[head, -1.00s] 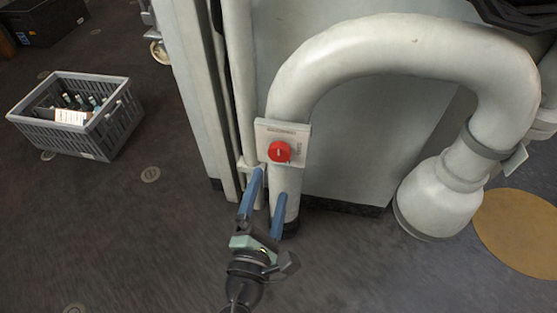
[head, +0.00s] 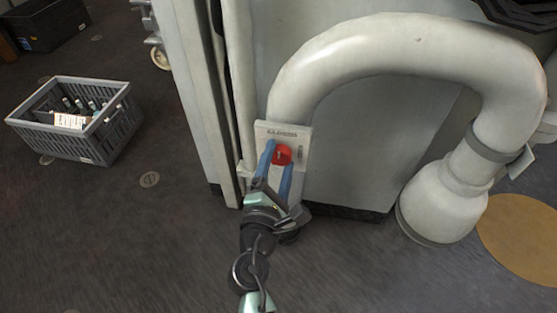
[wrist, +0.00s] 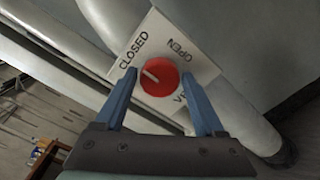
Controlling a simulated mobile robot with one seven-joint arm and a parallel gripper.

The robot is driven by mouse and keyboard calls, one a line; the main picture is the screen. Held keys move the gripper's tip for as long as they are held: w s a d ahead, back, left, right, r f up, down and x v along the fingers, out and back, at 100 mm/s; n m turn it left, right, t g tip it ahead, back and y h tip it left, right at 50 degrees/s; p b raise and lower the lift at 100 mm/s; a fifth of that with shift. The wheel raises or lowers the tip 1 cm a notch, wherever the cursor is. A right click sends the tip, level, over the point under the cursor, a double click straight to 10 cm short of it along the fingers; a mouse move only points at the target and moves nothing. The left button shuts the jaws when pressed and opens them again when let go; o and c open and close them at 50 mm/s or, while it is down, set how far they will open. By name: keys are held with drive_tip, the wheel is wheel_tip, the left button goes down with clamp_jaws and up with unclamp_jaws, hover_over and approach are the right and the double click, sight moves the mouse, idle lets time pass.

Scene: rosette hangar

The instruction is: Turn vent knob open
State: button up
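The red round vent knob (head: 282,155) sits on a pale square plate (head: 298,134) fixed to the front of the big curved pipe. In the wrist view the knob (wrist: 159,77) carries a pale pointer line that points toward the word CLOSED; the word OPEN stands at the plate's upper right. My gripper (head: 277,152) is open, with its two blue fingers (wrist: 160,88) on either side of the knob. The plate's lower lettering is partly hidden by a finger.
The thick pale pipe (head: 400,35) arches right of the plate and comes down to a bulbous foot (head: 440,205). A pale cabinet wall (head: 350,165) stands behind. A grey crate (head: 108,140) with bottles sits on the floor at left. The floor between is clear.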

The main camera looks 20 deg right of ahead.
drive_tip(key=c, duration=1)
drive_tip(key=shift+o, duration=0.2)
drive_tip(key=shift+m, duration=0.3)
drive_tip(key=m+b, duration=0.2)
drive_tip(key=m, duration=0.1)
drive_tip(key=shift+f+m+b, duration=0.15)
drive_tip(key=shift+m+b, duration=0.15)
drive_tip(key=m+b, duration=0.3)
drive_tip(key=m, duration=0.2)
drive_tip(key=m+b, duration=0.3)
drive_tip(key=m, duration=0.2)
drive_tip(key=shift+m+b, duration=1.1)
drive_tip(key=shift+m, duration=0.7)
